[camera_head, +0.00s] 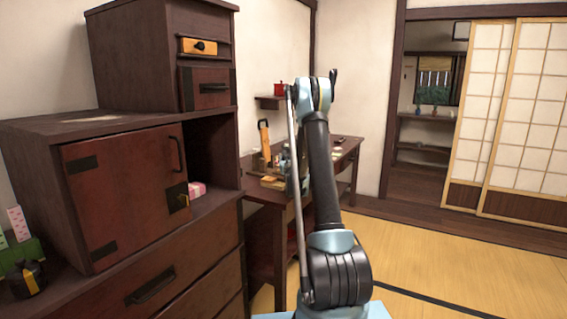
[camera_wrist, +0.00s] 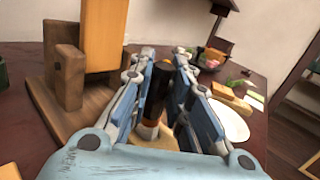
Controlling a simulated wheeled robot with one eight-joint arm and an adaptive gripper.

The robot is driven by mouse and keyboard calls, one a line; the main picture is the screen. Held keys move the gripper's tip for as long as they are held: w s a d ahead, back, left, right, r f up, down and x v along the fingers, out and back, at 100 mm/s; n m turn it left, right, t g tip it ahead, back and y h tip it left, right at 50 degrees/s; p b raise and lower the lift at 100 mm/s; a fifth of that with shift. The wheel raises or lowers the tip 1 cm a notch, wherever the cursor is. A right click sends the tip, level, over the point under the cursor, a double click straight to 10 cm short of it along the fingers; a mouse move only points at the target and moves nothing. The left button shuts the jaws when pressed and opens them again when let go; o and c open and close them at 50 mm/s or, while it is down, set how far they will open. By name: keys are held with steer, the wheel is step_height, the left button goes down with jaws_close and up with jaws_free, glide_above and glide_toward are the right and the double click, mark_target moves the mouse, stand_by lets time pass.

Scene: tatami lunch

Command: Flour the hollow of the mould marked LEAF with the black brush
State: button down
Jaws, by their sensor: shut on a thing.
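My gripper (camera_wrist: 168,80) is in the wrist view, its blue fingers closed around a dark upright handle, which appears to be the black brush (camera_wrist: 157,88). Its lower end has a brownish band and a pale part, above or touching a tan surface (camera_wrist: 160,138); I cannot tell which. No mark LEAF is readable, so I cannot tell which thing is that mould. An orange-brown board (camera_wrist: 105,35) stands upright in a wooden stand (camera_wrist: 70,110) left of my gripper. In the head view my arm hides the gripper and brush.
The dark desk (camera_head: 345,150) stands against the wall, with several small items on it. A white plate (camera_wrist: 230,122) and wooden blocks (camera_wrist: 230,97) lie right of my gripper. A dark cabinet (camera_head: 130,190) stands at left. The tatami floor (camera_head: 450,255) at right is clear.

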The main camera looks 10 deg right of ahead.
steer(key=shift+r, duration=0.1)
steer(key=shift+r, duration=3.95)
